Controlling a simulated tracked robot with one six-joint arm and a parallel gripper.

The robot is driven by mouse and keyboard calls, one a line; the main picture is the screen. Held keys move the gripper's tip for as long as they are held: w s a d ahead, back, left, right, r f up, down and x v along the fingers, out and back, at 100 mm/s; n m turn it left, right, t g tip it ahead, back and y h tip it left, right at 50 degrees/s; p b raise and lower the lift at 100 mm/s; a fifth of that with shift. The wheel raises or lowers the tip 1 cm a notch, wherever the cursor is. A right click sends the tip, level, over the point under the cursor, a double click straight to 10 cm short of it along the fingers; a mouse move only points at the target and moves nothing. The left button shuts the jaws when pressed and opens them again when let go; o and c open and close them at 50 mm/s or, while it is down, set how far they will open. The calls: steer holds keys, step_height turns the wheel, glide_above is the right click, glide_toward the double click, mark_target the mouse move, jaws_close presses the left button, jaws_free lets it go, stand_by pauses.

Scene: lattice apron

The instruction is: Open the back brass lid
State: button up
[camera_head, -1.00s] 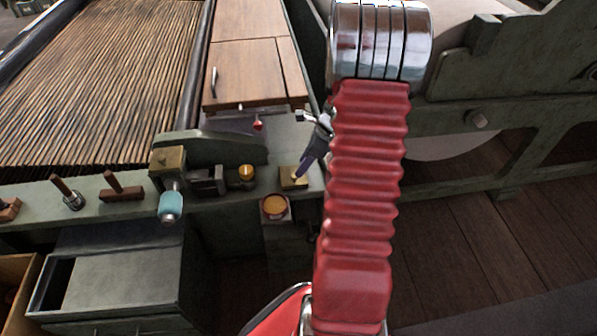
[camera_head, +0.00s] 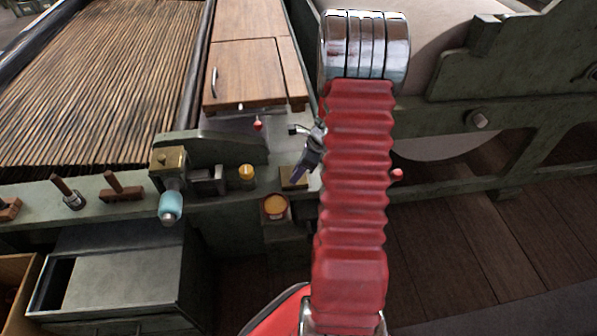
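A small square brass lid (camera_head: 293,178) lies on the green bench ledge, left of my red arm. My gripper (camera_head: 299,173) is just above it, partly covering it; I cannot tell whether they touch. Its dark fingers point down and left, and the arm hides part of its body. I cannot tell whether they are apart. A round brass cap (camera_head: 246,171) sits left of the square lid. A round amber-topped cup (camera_head: 274,206) is in front, lower. A brass block (camera_head: 170,158) with a blue knob stands further left. Which one is the back lid is unclear.
A wooden cabinet door (camera_head: 245,72) with a handle is behind the gripper. A slatted bed (camera_head: 100,80) fills the left. Wooden-handled tools (camera_head: 122,188) stand along the ledge. A metal drawer box (camera_head: 120,275) is below. Green machine framing (camera_head: 470,120) is at right.

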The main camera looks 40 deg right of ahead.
jaws_close()
steer(key=shift+d, duration=0.2)
steer(key=shift+a, duration=0.2)
